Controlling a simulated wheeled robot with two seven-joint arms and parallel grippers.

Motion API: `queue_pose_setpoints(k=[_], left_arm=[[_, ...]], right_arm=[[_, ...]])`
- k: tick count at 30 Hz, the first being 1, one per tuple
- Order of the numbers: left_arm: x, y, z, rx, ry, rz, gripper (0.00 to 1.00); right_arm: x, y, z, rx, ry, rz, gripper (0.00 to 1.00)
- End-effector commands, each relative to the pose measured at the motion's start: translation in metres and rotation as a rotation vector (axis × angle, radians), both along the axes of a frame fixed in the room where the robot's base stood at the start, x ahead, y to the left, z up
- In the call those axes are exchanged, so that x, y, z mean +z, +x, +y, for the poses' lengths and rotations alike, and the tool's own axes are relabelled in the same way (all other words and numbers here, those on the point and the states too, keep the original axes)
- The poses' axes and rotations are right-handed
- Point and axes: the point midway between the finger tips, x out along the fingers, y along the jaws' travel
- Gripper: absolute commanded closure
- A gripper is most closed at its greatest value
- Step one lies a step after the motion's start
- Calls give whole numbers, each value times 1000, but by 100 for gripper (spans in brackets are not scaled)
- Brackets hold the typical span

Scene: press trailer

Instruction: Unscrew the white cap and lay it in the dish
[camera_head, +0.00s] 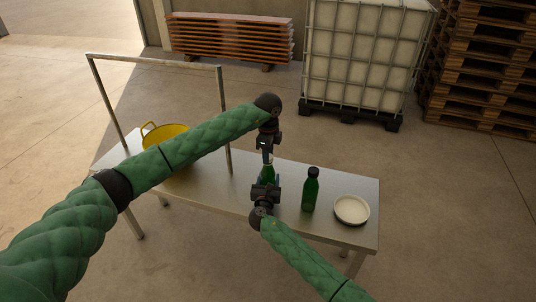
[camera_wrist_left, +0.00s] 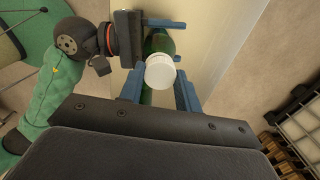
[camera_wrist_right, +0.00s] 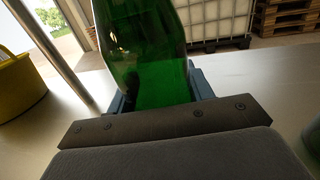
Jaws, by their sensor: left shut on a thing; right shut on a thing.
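A green bottle (camera_head: 267,172) stands on the metal table, with my right gripper (camera_head: 265,190) around its body. In the right wrist view the green glass (camera_wrist_right: 150,60) is between the fingers of my right gripper (camera_wrist_right: 158,95), which is shut on it. My left gripper (camera_head: 267,157) points down from above at the bottle's top. In the left wrist view the white cap (camera_wrist_left: 160,71) is between the blue fingers of my left gripper (camera_wrist_left: 159,88), with green bottle glass behind it. I cannot tell whether the cap still touches the neck. The pale round dish (camera_head: 352,209) is empty at the table's right end.
A second dark green bottle (camera_head: 311,190) with a dark top stands between the held bottle and the dish. A yellow basin (camera_head: 165,134) is on the table's left part, partly behind my left arm. A metal frame (camera_head: 224,120) rises over that part.

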Motion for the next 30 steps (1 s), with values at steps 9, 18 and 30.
queue_pose_setpoints(k=[9, 18, 30], left_arm=[[10, 0, 0, 0, 0, -1, 94], [18, 0, 0, -1, -1, -2, 94], [20, 0, 0, 0, 0, -1, 94]], right_arm=[[-2, -1, 0, 0, -1, 2, 100], [-2, -1, 0, 0, 0, 2, 100], [-2, -1, 0, 0, 0, 2, 100]])
